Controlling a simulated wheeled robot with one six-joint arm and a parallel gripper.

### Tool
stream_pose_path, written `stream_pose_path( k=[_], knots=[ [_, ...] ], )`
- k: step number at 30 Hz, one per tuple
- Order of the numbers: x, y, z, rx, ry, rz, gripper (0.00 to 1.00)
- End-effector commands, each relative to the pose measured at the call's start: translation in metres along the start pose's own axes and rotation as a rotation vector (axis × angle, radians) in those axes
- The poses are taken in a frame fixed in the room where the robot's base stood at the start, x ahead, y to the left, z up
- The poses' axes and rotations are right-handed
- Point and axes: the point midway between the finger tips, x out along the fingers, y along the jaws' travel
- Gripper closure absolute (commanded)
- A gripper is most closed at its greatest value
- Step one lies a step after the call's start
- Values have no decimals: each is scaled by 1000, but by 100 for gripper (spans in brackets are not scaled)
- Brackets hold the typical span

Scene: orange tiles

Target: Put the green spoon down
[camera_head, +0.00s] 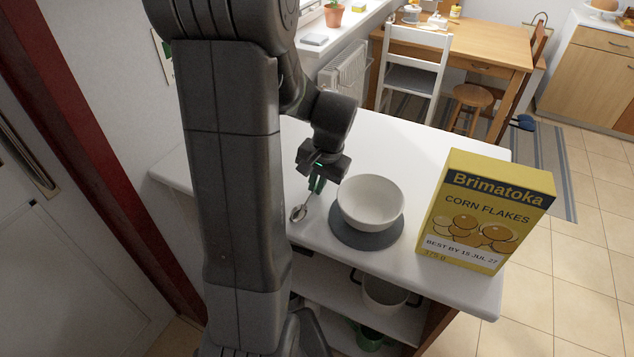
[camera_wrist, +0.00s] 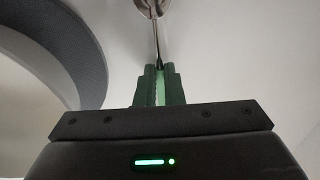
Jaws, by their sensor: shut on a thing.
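The green spoon (camera_head: 301,211) has a metal bowl end that shows low over the white counter, left of the white bowl. In the wrist view its metal end (camera_wrist: 154,8) and thin neck reach up from between the fingers. My gripper (camera_head: 317,185) is shut on its green handle; the fingers also show in the wrist view (camera_wrist: 159,85). The fingers hide most of the handle. The spoon is tilted with its metal end toward the front edge. I cannot tell whether it touches the counter (camera_head: 425,153).
The white bowl (camera_head: 370,204) stands on a dark round mat (camera_head: 366,238) close to the right of my gripper. A yellow corn flakes box (camera_head: 485,212) stands at the right. Pots (camera_head: 383,294) sit on shelves below. The counter behind the bowl is clear.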

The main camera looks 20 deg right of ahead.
Motion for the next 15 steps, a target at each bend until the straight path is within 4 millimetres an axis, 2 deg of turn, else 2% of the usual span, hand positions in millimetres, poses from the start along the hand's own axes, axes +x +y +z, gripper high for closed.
stream_pose_path(
  k=[7,9,11,15],
  knots=[
    [3,1,0,0,0,0,100],
    [2,0,0,0,0,0,82],
    [2,0,0,0,0,0,70],
    [2,1,0,0,0,0,70]
  ],
)
